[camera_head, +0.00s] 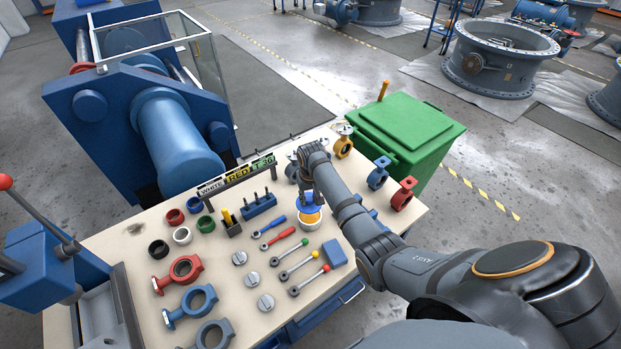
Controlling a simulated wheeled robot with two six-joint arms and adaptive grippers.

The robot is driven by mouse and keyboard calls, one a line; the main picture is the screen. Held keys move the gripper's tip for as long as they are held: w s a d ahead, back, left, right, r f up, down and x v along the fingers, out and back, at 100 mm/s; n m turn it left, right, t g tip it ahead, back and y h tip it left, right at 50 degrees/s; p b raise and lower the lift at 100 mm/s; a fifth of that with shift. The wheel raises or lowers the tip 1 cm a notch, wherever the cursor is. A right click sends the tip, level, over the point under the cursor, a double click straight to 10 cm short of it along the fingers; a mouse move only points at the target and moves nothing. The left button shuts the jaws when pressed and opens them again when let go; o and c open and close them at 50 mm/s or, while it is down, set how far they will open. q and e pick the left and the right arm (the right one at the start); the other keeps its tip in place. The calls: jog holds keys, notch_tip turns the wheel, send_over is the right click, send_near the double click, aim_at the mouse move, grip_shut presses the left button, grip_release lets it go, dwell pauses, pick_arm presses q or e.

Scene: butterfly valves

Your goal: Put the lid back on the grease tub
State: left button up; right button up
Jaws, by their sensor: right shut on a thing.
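The grease tub (301,224) is a small white round tub on the bench, right of the blue and red screwdrivers. Orange grease shows at its open top. My right gripper (308,192) points down over the tub and is shut on the blue lid (311,207). The lid is above the tub's mouth and hides part of it, and orange shows below its edge. I cannot tell whether the lid touches the rim. The fingertips are small and partly hidden by the wrist. My left gripper is not in view.
The workbench (140,222) holds several valve bodies, rings, discs and tools left of the tub. A blue block (334,253) lies in front of it. Blue and red valves (403,194) stand right of my arm, near the green bin (410,125). A blue press (165,135) stands behind.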

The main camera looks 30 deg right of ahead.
aim_at(310, 204)
jog(key=shift+s+r+n+p, duration=0.25)
jog(key=shift+r+n+p, duration=0.4)
jog(key=shift+p, duration=0.5)
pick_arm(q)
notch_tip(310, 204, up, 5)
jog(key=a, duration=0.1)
pick_arm(e)
jog(key=shift+f, duration=0.25)
jog(key=shift+f+n, duration=0.2)
jog(key=shift+n, duration=0.05)
jog(key=shift+f+b, duration=0.45)
notch_tip(310, 204, down, 4)
jog(key=b, duration=0.4)
jog(key=shift+b, duration=0.3)
jog(key=shift+f+b, duration=0.35)
jog(key=shift+f, duration=0.45)
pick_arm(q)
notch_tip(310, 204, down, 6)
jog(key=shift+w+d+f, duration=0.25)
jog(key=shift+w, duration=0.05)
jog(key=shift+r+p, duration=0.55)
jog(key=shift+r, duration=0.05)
pick_arm(e)
jog(key=shift+r, duration=0.1)
jog(key=shift+f, duration=0.2)
